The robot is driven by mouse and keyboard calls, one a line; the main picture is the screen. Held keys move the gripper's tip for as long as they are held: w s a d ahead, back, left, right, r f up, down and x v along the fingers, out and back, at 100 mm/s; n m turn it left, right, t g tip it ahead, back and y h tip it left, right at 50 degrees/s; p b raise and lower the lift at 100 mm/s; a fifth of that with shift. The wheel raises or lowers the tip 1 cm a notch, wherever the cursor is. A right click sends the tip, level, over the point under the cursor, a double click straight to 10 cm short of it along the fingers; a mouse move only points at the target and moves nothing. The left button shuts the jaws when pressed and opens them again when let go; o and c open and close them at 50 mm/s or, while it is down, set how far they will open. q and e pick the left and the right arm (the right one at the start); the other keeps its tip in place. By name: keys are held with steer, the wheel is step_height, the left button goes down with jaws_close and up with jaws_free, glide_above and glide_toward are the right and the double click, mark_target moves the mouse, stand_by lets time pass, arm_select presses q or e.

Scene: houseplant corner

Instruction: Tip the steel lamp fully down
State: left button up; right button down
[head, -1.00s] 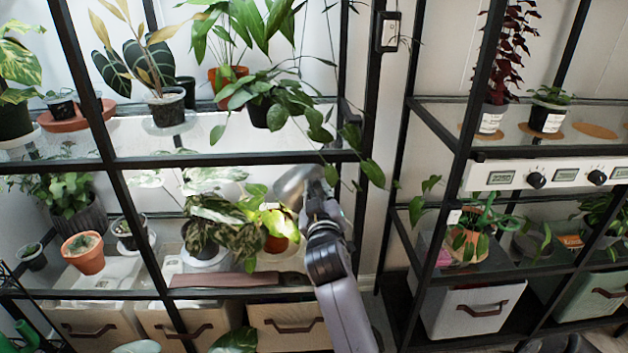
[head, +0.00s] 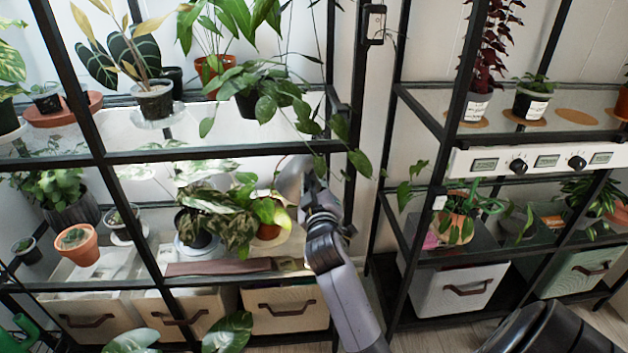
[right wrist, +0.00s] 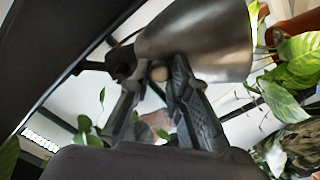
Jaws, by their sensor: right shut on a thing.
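The steel lamp (head: 292,180) is under the upper shelf of the left rack, its shade slanting down to the left above the leafy plants. In the right wrist view its rounded metal shade (right wrist: 197,40) fills the top middle. My right gripper (head: 313,192) is at the lamp's right side. In the right wrist view its two dark fingers (right wrist: 158,85) are closed around a small round-ended part at the lamp shade's lower edge. The exact contact is partly hidden by the fingers. My left gripper is not in view.
A variegated plant (head: 225,215) and a small potted plant (head: 270,215) stand just below and left of the lamp. Trailing vines (head: 340,130) hang beside my right arm. The black rack post (head: 350,130) stands close to the right.

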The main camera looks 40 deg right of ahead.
steer(key=shift+f, duration=0.1)
steer(key=c, duration=1.8)
jaws_free()
steer(key=shift+d, duration=0.1)
steer(key=shift+s, duration=0.1)
steer(key=v, duration=0.7)
steer(key=shift+s+a, duration=0.15)
steer(key=shift+a, duration=0.05)
